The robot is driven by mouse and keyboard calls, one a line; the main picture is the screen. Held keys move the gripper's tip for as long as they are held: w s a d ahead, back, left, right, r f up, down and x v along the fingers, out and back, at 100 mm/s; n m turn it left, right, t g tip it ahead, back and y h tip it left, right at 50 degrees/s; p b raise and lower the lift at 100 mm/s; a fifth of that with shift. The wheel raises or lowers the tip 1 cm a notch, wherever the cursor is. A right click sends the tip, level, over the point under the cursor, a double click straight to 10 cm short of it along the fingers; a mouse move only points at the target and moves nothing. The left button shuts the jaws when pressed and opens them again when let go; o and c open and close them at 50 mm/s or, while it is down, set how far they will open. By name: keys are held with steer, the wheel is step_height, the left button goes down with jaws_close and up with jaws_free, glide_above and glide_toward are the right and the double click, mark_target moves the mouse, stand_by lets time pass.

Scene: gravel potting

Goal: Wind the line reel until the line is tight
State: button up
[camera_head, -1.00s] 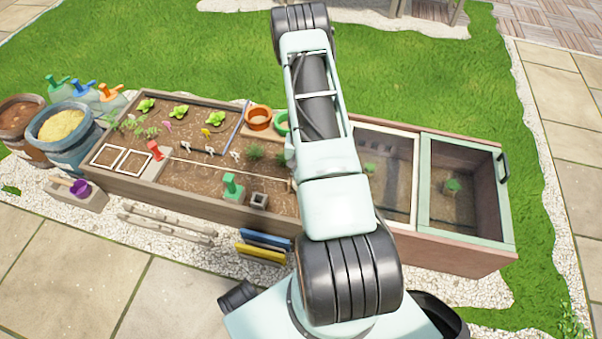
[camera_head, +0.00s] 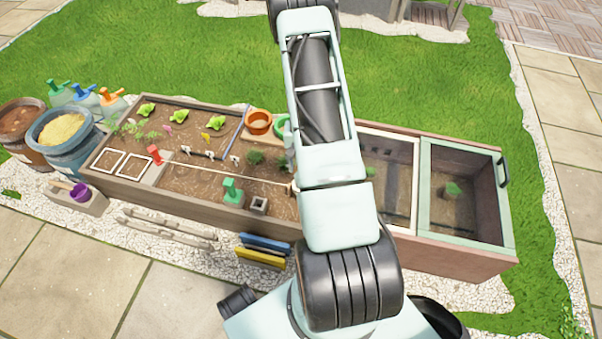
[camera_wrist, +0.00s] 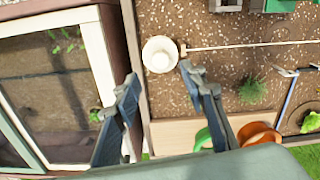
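The line reel (camera_wrist: 160,53) shows in the wrist view as a pale round drum with a whitish knob on top. In the head view the line (camera_head: 225,173) crosses the bed, and my arm mostly hides the reel. My gripper (camera_wrist: 159,75) is open, its fingers apart on either side below the reel in the wrist view. No contact with the knob shows.
A cold frame with a pale-edged lid (camera_wrist: 100,60) lies left of the reel in the wrist view. Orange (camera_wrist: 258,134) and green (camera_wrist: 203,139) pots stand on a wooden ledge (camera_wrist: 180,134) nearby. A small bush (camera_wrist: 252,91) grows right of my gripper. A green tool (camera_head: 233,190) stands in the bed.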

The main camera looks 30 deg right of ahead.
step_height(320, 180, up, 5)
steer(key=shift+f, duration=0.15)
stand_by(0.5)
